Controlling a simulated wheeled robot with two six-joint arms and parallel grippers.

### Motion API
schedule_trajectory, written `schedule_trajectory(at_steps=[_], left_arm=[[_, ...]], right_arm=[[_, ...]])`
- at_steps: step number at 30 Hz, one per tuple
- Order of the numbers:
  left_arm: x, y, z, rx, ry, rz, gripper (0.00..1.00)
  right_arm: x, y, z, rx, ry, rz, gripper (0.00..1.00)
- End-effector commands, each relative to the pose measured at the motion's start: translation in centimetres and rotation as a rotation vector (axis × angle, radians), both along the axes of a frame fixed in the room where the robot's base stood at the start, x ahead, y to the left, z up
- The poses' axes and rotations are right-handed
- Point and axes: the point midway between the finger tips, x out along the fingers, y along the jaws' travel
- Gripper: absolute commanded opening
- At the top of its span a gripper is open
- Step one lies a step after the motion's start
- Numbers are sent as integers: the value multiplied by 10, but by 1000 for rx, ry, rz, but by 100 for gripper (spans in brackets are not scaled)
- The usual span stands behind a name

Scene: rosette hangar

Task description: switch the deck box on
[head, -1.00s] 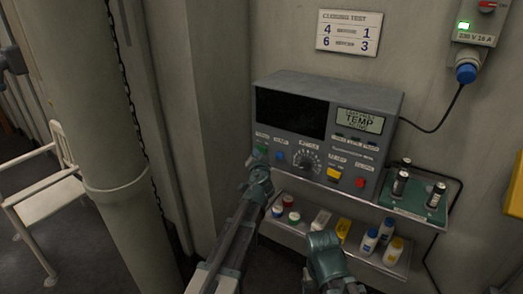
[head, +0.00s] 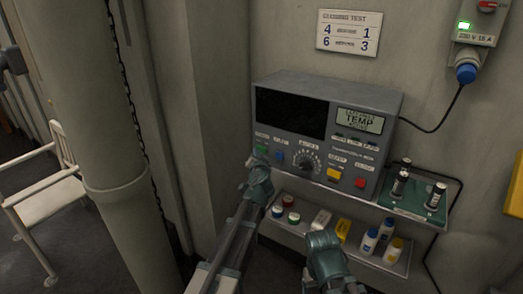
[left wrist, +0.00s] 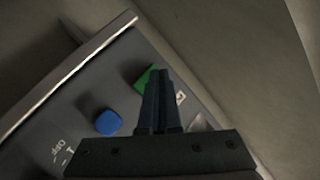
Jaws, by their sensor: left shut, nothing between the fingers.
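The deck box (head: 327,125) is a grey cabinet on a wall shelf, with a dark left window and a small lit display (head: 360,121) reading TEMP. Its front has a green button (head: 262,149), a blue button (head: 280,156), a round dial, a yellow button and a red button. My left gripper (head: 259,160) is shut and empty at the green button. In the left wrist view its fingertips (left wrist: 158,73) overlap the green button (left wrist: 144,79), with the blue button (left wrist: 107,122) beside it; contact is unclear. My right arm's end shows low in the middle; its fingers cannot be made out.
A green tray (head: 405,207) with several dark cylinders stands right of the box. A lower shelf (head: 300,233) holds small bottles and jars. A wall socket unit (head: 478,27) with a green light feeds a cable. A thick column (head: 100,120) stands at left.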

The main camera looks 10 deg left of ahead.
Motion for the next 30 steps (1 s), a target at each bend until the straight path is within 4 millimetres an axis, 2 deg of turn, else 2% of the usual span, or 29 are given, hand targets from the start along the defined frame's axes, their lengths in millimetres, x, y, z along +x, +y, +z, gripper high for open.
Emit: schedule_trajectory(at_steps=[30], left_arm=[[8,-5,0,0,0,-1,0]], right_arm=[[0,0,0,0,0,0,76]])
